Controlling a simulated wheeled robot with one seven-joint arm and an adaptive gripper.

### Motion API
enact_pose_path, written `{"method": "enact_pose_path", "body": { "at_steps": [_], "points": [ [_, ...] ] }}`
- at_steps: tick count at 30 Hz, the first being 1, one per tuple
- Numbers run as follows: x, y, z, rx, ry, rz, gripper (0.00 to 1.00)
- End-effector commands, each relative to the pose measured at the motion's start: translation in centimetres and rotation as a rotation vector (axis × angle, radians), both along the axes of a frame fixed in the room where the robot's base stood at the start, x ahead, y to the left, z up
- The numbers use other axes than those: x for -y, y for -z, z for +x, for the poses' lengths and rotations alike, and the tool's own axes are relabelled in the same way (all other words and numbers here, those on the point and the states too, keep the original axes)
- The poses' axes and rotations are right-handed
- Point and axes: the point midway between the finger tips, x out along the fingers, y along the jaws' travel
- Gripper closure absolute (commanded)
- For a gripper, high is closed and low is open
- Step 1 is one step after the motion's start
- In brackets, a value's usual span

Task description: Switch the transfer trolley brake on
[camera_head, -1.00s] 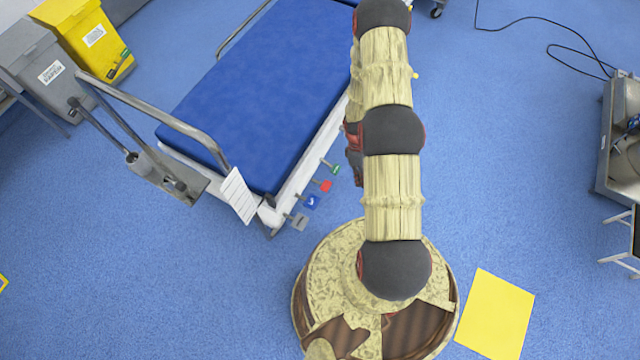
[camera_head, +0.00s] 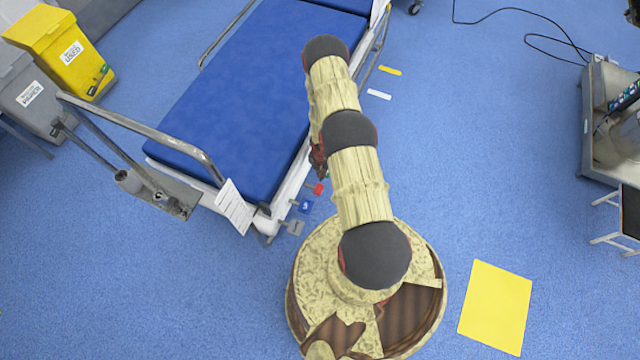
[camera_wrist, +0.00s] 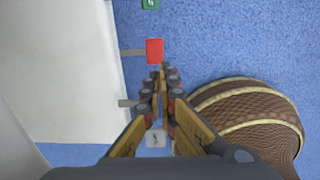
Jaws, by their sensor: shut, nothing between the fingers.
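The transfer trolley (camera_head: 240,90) has a blue mattress and a row of coloured pedals on its right side. The green pedal (camera_wrist: 151,4) is at the top edge there. The blue pedal (camera_head: 305,206) is hidden behind my fingers in the wrist view. A grey pedal (camera_head: 295,227) shows between the finger bases (camera_wrist: 155,139). My gripper (camera_wrist: 164,68) is shut and empty. My arm mostly hides it in the head view. I cannot read which pedal is the brake.
A metal rail (camera_head: 145,125) and a white card (camera_head: 235,207) are at the trolley's near end. Yellow (camera_head: 65,45) and grey bins stand at upper left. A yellow floor square (camera_head: 496,306) lies at right. Blue floor right of the trolley is mostly clear.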

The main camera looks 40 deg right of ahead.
Motion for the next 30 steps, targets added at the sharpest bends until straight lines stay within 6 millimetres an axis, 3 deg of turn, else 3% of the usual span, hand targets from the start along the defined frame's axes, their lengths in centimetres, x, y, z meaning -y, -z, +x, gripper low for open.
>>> {"method": "enact_pose_path", "body": {
  "at_steps": [9, 14, 30],
  "points": [
    [0.0, 0.1, 0.0, -0.001, -0.001, 0.001, 1.0],
    [0.0, 1.2, -0.1, -0.002, 0.0, 0.0, 1.0],
    [0.0, 11.2, -0.1, -0.002, 0.001, 0.0, 1.0]
  ]
}}
